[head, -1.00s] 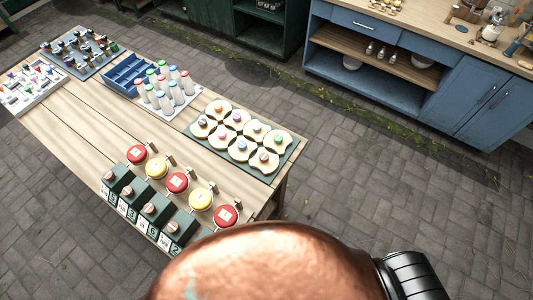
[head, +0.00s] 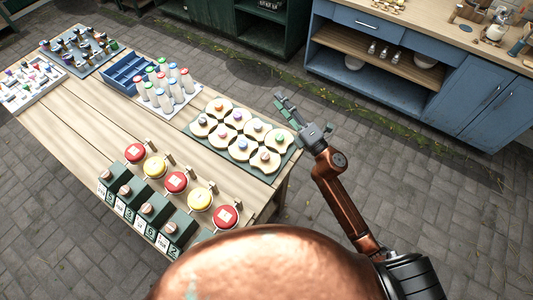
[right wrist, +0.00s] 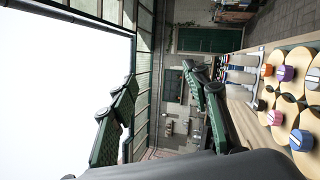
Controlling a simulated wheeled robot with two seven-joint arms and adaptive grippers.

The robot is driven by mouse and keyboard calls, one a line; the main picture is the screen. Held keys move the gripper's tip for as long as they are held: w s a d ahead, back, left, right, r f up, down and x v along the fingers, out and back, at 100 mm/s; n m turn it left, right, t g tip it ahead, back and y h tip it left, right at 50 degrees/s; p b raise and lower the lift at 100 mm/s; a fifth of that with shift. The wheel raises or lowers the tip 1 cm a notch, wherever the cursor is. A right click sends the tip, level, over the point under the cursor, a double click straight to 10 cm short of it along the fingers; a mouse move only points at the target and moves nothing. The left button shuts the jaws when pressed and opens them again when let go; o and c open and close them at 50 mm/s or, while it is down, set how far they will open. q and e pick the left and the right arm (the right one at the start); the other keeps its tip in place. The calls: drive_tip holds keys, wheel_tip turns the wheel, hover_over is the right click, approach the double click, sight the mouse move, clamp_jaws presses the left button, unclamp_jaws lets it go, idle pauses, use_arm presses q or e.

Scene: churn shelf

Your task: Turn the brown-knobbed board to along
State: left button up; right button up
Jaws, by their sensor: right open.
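The board with the brown knob (head: 202,120) is a cream, wavy-edged piece at the near left end of two rows of similar boards. Its small knob also shows in the right wrist view (right wrist: 261,104), partly crowded by its neighbours. Which way the board is turned is too small to tell. My right gripper (head: 285,105) is open and empty, in the air to the right of the boards and apart from them. Its two green fingers (right wrist: 160,108) stand wide apart in the right wrist view. My left gripper is not in view.
The boards sit on a dark green base (head: 296,150) at the table's right edge. White bottles (head: 165,92) and a blue crate (head: 128,73) stand left of them. Red and yellow round buttons (head: 176,182) line the near side. The wood between is clear. A blue cabinet (head: 400,75) stands behind.

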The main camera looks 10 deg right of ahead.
drive_tip(key=s+a+r+n+g+y, duration=0.2)
drive_tip(key=a+n+g+y, duration=0.4)
drive_tip(key=a+n, duration=0.45)
drive_tip(key=s+a+f+n+g+y, duration=0.1)
drive_tip(key=s+a+n+g, duration=0.15)
drive_tip(key=n+g, duration=0.2)
drive_tip(key=n+g+h, duration=0.8)
drive_tip(key=n+h, duration=0.4)
drive_tip(key=h, duration=0.1)
approach(265, 156)
drive_tip(key=f, duration=0.1)
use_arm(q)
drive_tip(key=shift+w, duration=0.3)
use_arm(e)
drive_tip(key=shift+x, duration=3.75)
drive_tip(key=shift+w+a, duration=0.15)
drive_tip(key=shift+c, duration=0.6)
drive_tip(key=c, duration=1)
drive_tip(key=shift+c, duration=0.2)
